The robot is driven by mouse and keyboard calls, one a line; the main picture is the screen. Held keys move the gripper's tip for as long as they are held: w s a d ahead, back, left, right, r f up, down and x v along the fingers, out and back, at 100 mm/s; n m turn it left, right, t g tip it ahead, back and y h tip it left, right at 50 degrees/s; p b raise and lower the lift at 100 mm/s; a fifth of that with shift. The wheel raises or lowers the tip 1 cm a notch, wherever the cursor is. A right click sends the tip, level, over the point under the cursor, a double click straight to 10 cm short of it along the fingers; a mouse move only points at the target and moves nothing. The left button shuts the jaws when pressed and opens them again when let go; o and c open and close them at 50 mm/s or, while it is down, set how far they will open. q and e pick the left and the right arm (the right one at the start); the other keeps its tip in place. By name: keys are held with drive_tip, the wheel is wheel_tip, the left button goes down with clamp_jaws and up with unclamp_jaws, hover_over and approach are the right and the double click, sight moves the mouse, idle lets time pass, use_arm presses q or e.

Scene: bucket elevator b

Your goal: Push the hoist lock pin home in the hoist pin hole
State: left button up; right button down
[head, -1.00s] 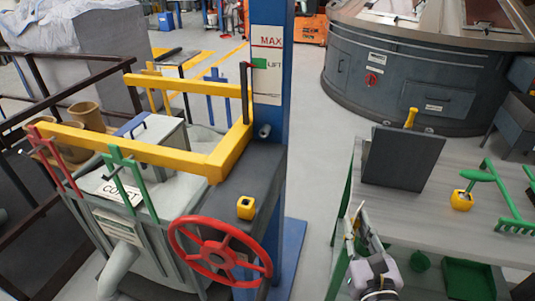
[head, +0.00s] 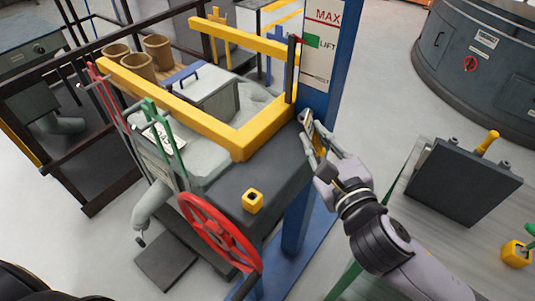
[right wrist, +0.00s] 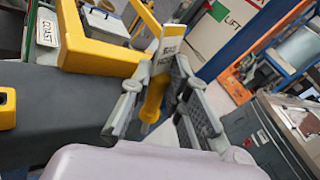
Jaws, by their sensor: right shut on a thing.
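My right gripper (head: 316,142) is beside the blue hoist column (head: 325,75), at the corner of the dark grey housing. It is shut on a yellow pin (right wrist: 153,100), with a pale lettered tag (right wrist: 170,54) at its upper end. In the right wrist view the fingers (right wrist: 160,100) lie on both sides of the pin. A short grey stub (head: 303,116) shows at the column by the fingertips; I cannot tell whether it is the pin hole. The pin's far tip is hidden. My left gripper is not in view.
A yellow bar frame (head: 205,114) runs over the housing, with a red handwheel (head: 219,232) at its front. The workbench (head: 420,215) with a dark upright panel (head: 463,184) stands at right.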

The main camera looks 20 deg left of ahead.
drive_tip(key=a+r+n+g+y+p, duration=0.2)
drive_tip(key=a+n+g+y+p, duration=0.4)
drive_tip(key=a+n, duration=0.65)
drive_tip(key=f+n+g, duration=0.1)
drive_tip(key=f+n, duration=0.1)
drive_tip(key=f, duration=0.2)
drive_tip(key=w+d+f+n+b, duration=0.1)
drive_tip(key=f+n, duration=0.2)
drive_tip(key=f, duration=0.1)
drive_tip(key=d+f+n+g, duration=0.1)
drive_tip(key=f+n, duration=0.1)
drive_tip(key=f, duration=0.2)
drive_tip(key=shift+w+d+n+g+b, duration=0.2)
drive_tip(key=shift+d+n+g+b, duration=0.05)
drive_tip(key=shift+n+g+b, duration=0.1)
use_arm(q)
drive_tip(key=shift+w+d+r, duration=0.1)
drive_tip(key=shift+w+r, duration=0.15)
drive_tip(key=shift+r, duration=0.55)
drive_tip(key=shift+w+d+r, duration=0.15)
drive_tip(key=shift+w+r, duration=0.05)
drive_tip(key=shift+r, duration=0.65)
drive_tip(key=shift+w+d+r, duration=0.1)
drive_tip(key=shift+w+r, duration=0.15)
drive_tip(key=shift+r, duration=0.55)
use_arm(e)
drive_tip(key=shift+d+f, duration=0.2)
drive_tip(key=shift+f, duration=0.2)
drive_tip(key=shift+w, duration=0.15)
